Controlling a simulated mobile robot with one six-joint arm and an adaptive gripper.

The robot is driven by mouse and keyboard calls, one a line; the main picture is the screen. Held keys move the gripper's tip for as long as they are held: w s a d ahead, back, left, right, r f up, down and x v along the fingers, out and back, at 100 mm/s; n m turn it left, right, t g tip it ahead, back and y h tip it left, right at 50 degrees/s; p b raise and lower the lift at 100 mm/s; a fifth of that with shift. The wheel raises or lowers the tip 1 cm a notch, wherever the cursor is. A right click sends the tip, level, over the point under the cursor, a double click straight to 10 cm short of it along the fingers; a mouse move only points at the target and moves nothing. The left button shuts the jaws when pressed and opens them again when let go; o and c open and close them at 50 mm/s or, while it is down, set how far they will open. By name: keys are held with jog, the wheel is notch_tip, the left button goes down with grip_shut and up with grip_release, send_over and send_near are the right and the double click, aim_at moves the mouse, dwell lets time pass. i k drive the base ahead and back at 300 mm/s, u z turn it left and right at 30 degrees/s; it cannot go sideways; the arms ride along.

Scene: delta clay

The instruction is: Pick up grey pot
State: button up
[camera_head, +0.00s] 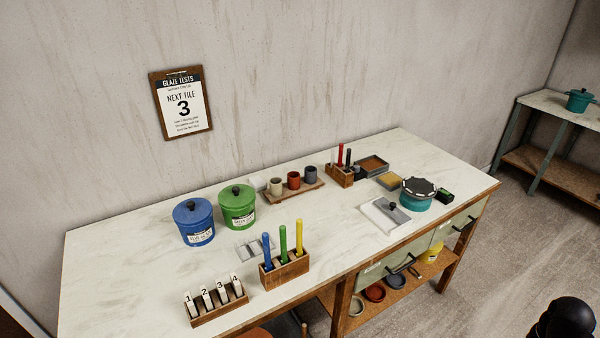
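A small grey pot (311,174) stands upright at the right end of a low wooden tray (275,198) on the white worktop. A red-brown pot (293,180) and a beige pot (275,185) stand in a row to its left on the same tray. The grey pot's top and front are uncovered in this view. My gripper is not in view. A dark rounded part of my arm shows at the bottom right corner, well away from the pots.
Behind the tray is the wall. Blue (194,223) and green (237,207) lidded canisters stand left of it; a wooden tool holder (340,176) stands close right. A teal round container (416,199) is farther right. The worktop (335,220) in front of the tray is clear.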

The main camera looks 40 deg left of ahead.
aim_at(311, 175)
jog(key=u, duration=0.5)
jog(key=i, duration=0.5)
jog(key=u, duration=0.8)
jog(key=i, duration=0.75)
jog(key=u, duration=0.45)
